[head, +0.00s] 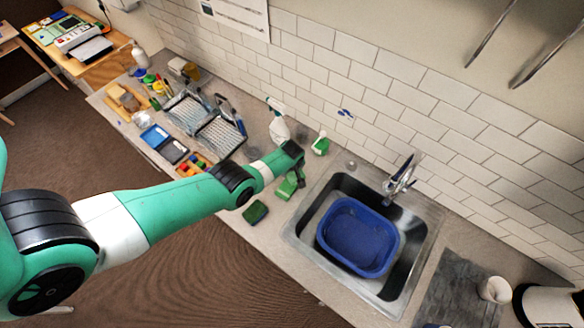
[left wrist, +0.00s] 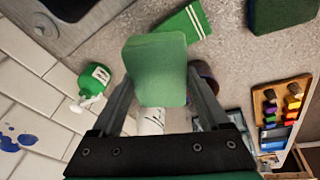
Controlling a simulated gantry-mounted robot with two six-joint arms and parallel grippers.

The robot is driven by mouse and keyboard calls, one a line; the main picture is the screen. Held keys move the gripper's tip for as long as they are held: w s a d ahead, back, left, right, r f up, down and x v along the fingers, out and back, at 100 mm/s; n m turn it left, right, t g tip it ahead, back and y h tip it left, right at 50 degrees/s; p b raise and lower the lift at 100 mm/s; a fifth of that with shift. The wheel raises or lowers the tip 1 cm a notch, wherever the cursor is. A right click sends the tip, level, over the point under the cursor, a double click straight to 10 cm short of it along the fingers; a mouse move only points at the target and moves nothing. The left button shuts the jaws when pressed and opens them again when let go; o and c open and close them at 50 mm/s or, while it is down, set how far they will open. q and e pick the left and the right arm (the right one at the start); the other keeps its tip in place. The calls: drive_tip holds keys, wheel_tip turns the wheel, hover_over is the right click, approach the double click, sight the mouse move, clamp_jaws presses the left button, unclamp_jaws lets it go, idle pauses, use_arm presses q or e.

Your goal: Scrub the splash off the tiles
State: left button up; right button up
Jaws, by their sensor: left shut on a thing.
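A blue splash (head: 345,113) marks the white wall tiles behind the counter; it also shows at the left of the left wrist view (left wrist: 14,140). My left gripper (left wrist: 156,92) is shut on a green sponge (left wrist: 155,65), its two fingers on either side of it. In the head view my left gripper (head: 296,165) is over the counter left of the sink, to the lower left of the splash and apart from the tiles. A green cloth with white stripes (left wrist: 185,25) lies beyond the held sponge. My right gripper is not in view.
A green bottle (head: 321,144) and a white spray bottle (head: 278,122) stand near the wall. A dark green scourer (head: 255,212) lies at the counter's front. The sink holds a blue basin (head: 360,268), with a tap (head: 400,178) behind. Racks (head: 218,138) and trays fill the counter's left.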

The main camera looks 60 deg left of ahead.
use_arm(q)
drive_tip(key=o, duration=0.8)
drive_tip(key=c, duration=0.5)
drive_tip(key=shift+c, duration=0.2)
